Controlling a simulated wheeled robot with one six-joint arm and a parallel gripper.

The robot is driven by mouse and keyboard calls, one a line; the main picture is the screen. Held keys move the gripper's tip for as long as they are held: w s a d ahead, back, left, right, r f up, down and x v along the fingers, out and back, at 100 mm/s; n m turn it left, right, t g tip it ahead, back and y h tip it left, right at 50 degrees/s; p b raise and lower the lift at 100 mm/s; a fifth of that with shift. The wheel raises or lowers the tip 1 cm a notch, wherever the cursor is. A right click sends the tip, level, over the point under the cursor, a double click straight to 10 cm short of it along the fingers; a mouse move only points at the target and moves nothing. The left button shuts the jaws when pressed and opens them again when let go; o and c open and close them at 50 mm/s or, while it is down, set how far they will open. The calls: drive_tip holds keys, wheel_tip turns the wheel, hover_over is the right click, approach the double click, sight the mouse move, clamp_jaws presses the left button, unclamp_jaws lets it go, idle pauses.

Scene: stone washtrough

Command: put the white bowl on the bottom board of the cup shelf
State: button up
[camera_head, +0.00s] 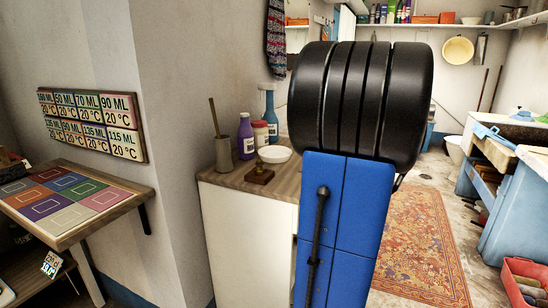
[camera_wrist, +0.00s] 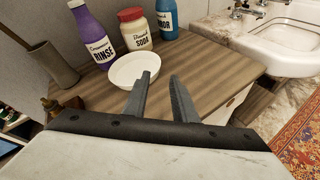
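The white bowl (camera_head: 274,154) stands upright on a wooden-topped cabinet in the head view, and looks empty. In the wrist view the bowl (camera_wrist: 130,68) is just beyond and left of my gripper (camera_wrist: 164,78). The two grey fingers are apart with nothing between them. The left fingertip overlaps the bowl's right side in the picture; I cannot tell whether it touches. In the head view my own arm hides my gripper. I cannot pick out a cup shelf for sure in either view.
Behind the bowl stand a purple rinse bottle (camera_wrist: 91,34), a red-lidded soda jar (camera_wrist: 137,29) and a blue bottle (camera_wrist: 168,20). A grey-brown pot (camera_head: 223,153) with a stick is to the left. The worktop (camera_wrist: 215,70) right of the bowl is clear.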

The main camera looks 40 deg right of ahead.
approach(275, 155)
drive_tip(key=w+d, duration=0.3)
drive_tip(key=w, duration=0.1)
drive_tip(key=w+d+f, duration=0.1)
drive_tip(key=w+d, duration=0.1)
drive_tip(key=shift+d, duration=0.35)
drive_tip(key=shift+s, duration=0.1)
clamp_jaws()
